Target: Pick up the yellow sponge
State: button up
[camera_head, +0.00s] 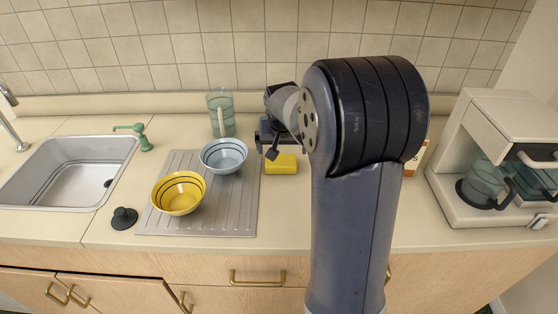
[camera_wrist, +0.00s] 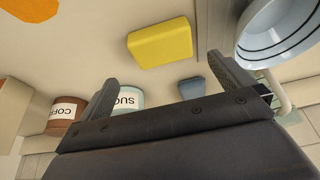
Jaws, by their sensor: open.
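The yellow sponge (camera_head: 281,164) lies on the counter, just right of the grey drainboard. In the wrist view the sponge (camera_wrist: 160,43) sits beyond my fingertips, apart from them, and nothing covers it. My gripper (camera_head: 271,142) is above and behind the sponge in the head view, partly hidden by my arm. In the wrist view my gripper (camera_wrist: 160,78) is open, with its two fingers apart and nothing between them. The sponge appears ahead of the gap between the fingers.
A light blue bowl (camera_head: 224,156) and a yellow bowl (camera_head: 179,194) stand on the drainboard (camera_head: 215,220). A teal pitcher (camera_head: 220,112) is behind them. A coffee maker (camera_head: 480,150) stands at right, a sink (camera_head: 70,172) at left. A brown canister (camera_wrist: 63,115) shows in the wrist view.

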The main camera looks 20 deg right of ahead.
aim_at(281, 160)
jog(key=shift+w+p+x, duration=0.2)
jog(key=shift+p+x, duration=0.4)
jog(key=shift+x, duration=3)
jog(key=shift+a+r, duration=0.1)
jog(key=shift+a, duration=0.05)
jog(key=shift+c, duration=0.3)
jog(key=c, duration=0.7)
notch_tip(281, 160, up, 10)
jog(key=shift+r+b, duration=0.1)
jog(key=shift+b, duration=0.3)
jog(key=shift+c, duration=0.2)
jog(key=o, duration=0.4)
jog(key=c, duration=0.3)
jog(key=shift+s, duration=0.1)
